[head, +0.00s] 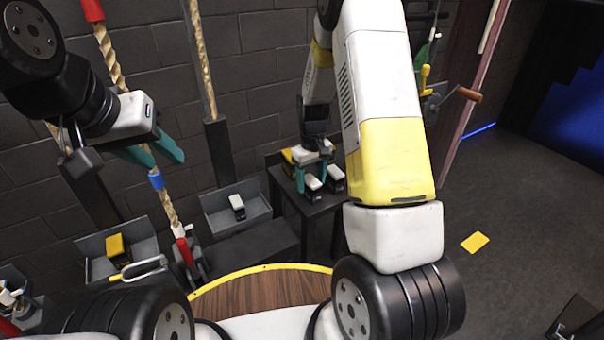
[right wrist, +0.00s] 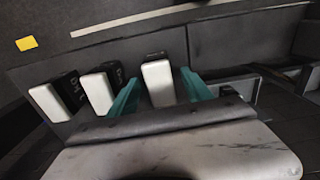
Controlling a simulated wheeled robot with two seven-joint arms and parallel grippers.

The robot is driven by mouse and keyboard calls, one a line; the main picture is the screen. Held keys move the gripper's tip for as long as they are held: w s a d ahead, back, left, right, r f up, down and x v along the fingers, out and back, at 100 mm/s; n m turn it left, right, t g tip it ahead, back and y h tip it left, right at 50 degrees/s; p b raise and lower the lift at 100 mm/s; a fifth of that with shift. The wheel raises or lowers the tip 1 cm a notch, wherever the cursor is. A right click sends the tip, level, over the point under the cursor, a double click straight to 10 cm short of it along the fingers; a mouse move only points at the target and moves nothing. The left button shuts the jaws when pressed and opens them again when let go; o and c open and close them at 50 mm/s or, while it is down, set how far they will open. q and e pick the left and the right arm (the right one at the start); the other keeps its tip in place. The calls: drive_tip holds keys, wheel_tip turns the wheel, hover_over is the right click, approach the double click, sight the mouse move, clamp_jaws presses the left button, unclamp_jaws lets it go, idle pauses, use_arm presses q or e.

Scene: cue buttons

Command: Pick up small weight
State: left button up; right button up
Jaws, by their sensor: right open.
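Several small weights with white tops and black bodies stand on a small black table (head: 318,208) by the wall. In the right wrist view, one weight (right wrist: 158,82) lies between the teal fingers of my right gripper (right wrist: 160,97), with a gap to the left finger. Two similar weights, a middle one (right wrist: 97,92) and an outer one (right wrist: 48,102), stand to its left. In the head view, my right gripper (head: 313,174) is open and low over the table, around a white-topped weight (head: 312,183); another weight (head: 336,174) is just right. My left gripper (head: 160,155) is open and empty.
A grey tray (head: 222,222) holds a white-topped weight (head: 237,205). Another tray (head: 95,268) on the left holds a yellow weight (head: 116,246). A yellow floor marker (head: 475,242) lies on open floor at right.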

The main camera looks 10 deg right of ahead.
clamp_jaws()
drive_tip(key=shift+w+r, duration=0.1)
idle(1.2)
